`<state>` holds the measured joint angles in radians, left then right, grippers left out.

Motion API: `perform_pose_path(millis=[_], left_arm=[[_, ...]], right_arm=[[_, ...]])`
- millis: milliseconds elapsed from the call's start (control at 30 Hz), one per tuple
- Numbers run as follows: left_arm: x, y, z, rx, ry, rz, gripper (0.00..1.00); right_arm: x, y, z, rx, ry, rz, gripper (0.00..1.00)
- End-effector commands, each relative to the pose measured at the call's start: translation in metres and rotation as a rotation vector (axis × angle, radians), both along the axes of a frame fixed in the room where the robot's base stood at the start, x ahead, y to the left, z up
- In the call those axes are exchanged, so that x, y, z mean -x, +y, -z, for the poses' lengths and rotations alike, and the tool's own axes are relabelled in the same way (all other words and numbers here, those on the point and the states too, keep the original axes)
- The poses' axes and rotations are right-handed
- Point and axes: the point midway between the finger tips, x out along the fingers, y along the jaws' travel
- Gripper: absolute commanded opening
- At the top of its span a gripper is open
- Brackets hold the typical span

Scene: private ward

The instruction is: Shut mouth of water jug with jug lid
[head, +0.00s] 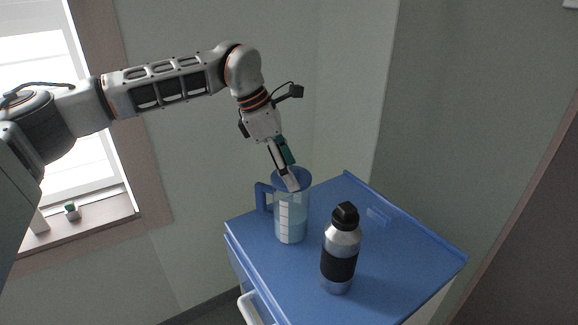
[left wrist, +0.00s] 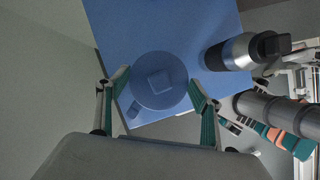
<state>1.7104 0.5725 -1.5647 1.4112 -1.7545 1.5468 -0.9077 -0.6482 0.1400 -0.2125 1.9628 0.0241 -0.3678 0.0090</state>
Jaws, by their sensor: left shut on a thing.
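The water jug (head: 291,218) is clear with pale markings and a blue handle (head: 263,197) on its left. It stands upright on the blue top of a cabinet. The round blue jug lid (head: 279,179) lies level at the jug's mouth; I cannot tell whether it is fully seated. My left gripper (head: 291,184) comes down from above and is shut on the lid. My right gripper is in neither view.
A steel bottle (head: 341,250) with a black band and black cap stands right and in front of the jug. The cabinet top (head: 400,250) is bare to the right and behind, with a raised edge. A wall is behind; a window sill (head: 100,213) is at left.

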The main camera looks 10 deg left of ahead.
Motion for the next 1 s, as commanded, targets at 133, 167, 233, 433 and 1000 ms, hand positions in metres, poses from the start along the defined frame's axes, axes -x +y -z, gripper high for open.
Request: perform_pose_path(millis=[133,167,233,433,1000], left_arm=[[0.0,0.0,0.0,0.0,0.0,0.0,0.4],[0.0,0.0,0.0,0.0,0.0,0.0,0.4],[0.0,0.0,0.0,0.0,0.0,0.0,0.4],[0.0,0.0,0.001,0.0,0.0,0.0,0.4],[0.0,0.0,0.014,0.0,0.001,-0.001,0.4]], right_arm=[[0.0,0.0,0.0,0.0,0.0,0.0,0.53],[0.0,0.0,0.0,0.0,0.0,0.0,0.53],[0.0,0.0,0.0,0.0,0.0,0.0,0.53],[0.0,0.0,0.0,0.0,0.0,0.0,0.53],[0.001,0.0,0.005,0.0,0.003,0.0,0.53]])
